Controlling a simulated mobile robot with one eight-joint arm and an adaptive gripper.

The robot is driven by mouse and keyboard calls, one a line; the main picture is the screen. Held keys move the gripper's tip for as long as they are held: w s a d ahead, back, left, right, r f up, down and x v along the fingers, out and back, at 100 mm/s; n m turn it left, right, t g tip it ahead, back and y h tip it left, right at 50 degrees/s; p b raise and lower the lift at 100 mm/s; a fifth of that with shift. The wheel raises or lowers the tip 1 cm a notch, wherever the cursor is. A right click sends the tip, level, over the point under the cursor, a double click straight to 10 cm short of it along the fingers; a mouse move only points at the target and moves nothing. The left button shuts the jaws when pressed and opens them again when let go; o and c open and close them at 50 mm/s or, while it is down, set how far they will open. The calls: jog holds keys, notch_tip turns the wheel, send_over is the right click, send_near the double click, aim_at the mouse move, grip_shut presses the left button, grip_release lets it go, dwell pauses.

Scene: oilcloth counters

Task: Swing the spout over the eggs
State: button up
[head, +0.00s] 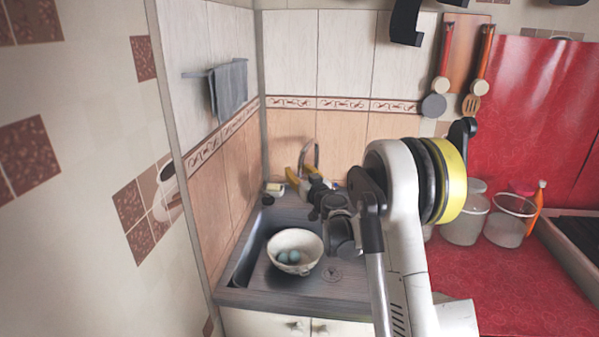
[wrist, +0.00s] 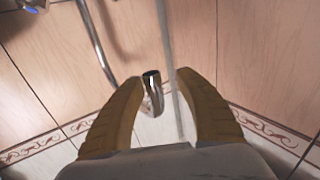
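The chrome spout (head: 317,155) rises in a curve behind the sink, near the tiled corner. In the wrist view the spout's open end (wrist: 152,82) shows between the yellow fingers of my gripper (wrist: 159,80), with a gap on each side. My gripper (head: 298,176) is open at the back of the sink in the head view, partly hidden by my wrist. Bluish eggs (head: 292,257) lie in a white bowl (head: 312,242) in the sink, in front of my gripper. The spout's base is hidden by my arm.
The metal sink (head: 255,288) sits against the tiled walls. A small soap-like block (head: 274,188) lies at its back left corner. A grey towel (head: 229,88) hangs on the left wall. Glass jars (head: 465,222) stand on the red counter (head: 500,290) to the right of my arm.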

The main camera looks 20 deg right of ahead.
jog(key=shift+d, duration=0.2)
jog(key=shift+s, duration=0.1)
jog(key=shift+s, duration=0.35)
jog(key=s, duration=1.1)
jog(key=shift+a, duration=0.15)
